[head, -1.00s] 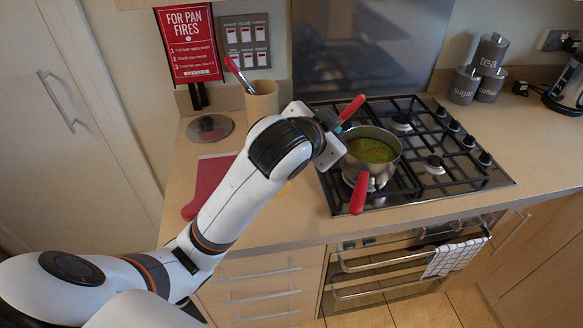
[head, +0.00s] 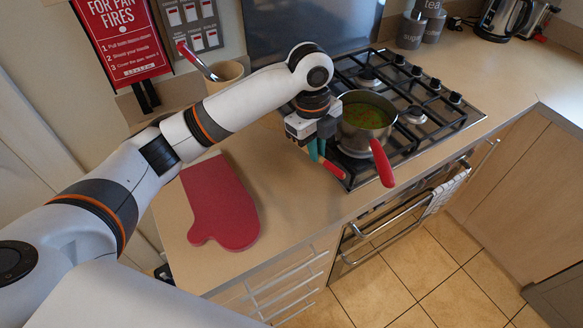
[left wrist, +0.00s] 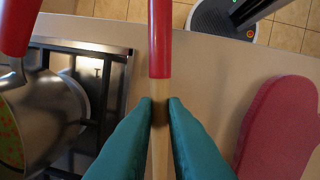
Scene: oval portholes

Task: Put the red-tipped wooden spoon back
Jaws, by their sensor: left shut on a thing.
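My left gripper (head: 318,152) is shut on the wooden spoon just left of the saucepan. In the left wrist view the teal fingers (left wrist: 160,104) pinch the spoon's pale wooden shaft, and its red end (left wrist: 159,40) points up the picture. In the head view that red end (head: 333,169) sticks out past the fingers toward the counter's front edge. The rest of the spoon is hidden. A beige utensil pot (head: 226,73) stands at the back left, partly behind my left arm. A red-and-metal utensil (head: 196,61) leans in it. My right gripper is not in view.
The saucepan of soup (head: 366,116) sits on the black gas hob (head: 437,125), its red handle (head: 380,162) jutting forward. A red oven mitt (head: 226,208) lies on the counter. Bare counter lies between mitt and hob. Canisters (head: 411,29) and a kettle (head: 503,17) stand farther back.

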